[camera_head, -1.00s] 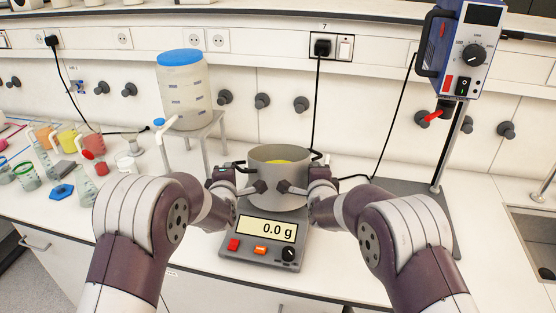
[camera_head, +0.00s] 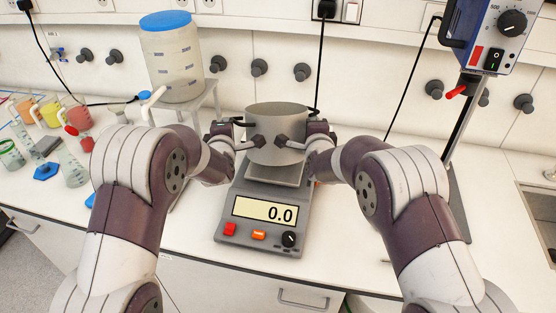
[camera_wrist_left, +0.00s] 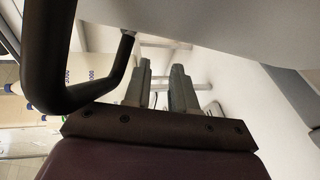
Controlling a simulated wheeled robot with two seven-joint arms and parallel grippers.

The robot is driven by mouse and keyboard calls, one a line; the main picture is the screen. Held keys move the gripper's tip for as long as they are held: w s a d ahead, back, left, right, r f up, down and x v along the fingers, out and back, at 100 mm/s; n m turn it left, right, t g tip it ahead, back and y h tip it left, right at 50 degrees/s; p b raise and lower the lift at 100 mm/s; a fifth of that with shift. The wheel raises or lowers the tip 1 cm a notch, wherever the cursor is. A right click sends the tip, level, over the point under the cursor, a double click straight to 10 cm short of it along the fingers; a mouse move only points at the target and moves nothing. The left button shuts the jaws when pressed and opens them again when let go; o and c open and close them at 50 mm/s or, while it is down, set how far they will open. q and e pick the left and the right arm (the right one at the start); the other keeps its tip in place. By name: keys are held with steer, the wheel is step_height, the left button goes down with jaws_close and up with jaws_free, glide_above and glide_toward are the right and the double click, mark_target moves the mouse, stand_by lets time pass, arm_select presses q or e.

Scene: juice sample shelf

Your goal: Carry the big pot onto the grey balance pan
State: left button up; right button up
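The big grey pot (camera_head: 276,135) is over the back part of the balance pan (camera_head: 272,174), whose front part shows below it. I cannot tell whether they touch; the balance display (camera_head: 265,209) reads 0.0. My right gripper (camera_head: 315,130) is at the pot's right side, fingertips hidden.
A blue-lidded container (camera_head: 171,60) stands on a raised stand behind left. Coloured cups and flasks (camera_head: 48,112) are at the far left. A stand with a blue device (camera_head: 497,35) is at right, near a sink (camera_head: 540,205). Bench on both sides of the balance is partly clear.

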arm_select(q)
steer(key=shift+s+d+f+b, duration=0.15)
steer(key=shift+f+b, duration=0.1)
steer(key=shift+f, duration=0.2)
steer(key=shift+s+f+b, duration=0.1)
steer(key=shift+f+b, duration=0.1)
steer(key=shift+f, duration=0.2)
steer(key=shift+o, duration=0.9)
steer(key=shift+a, duration=0.4)
steer(key=o, duration=0.3)
steer(key=shift+a+r, duration=0.15)
steer(key=shift+a, duration=0.15)
arm_select(e)
steer(key=shift+s+d+f, duration=0.3)
steer(key=shift+d, duration=0.2)
arm_select(q)
steer(key=shift+a+r, duration=0.1)
arm_select(e)
steer(key=o, duration=0.5)
steer(key=shift+d+f, duration=0.1)
steer(key=shift+f, duration=0.1)
arm_select(q)
steer(key=o, duration=0.8)
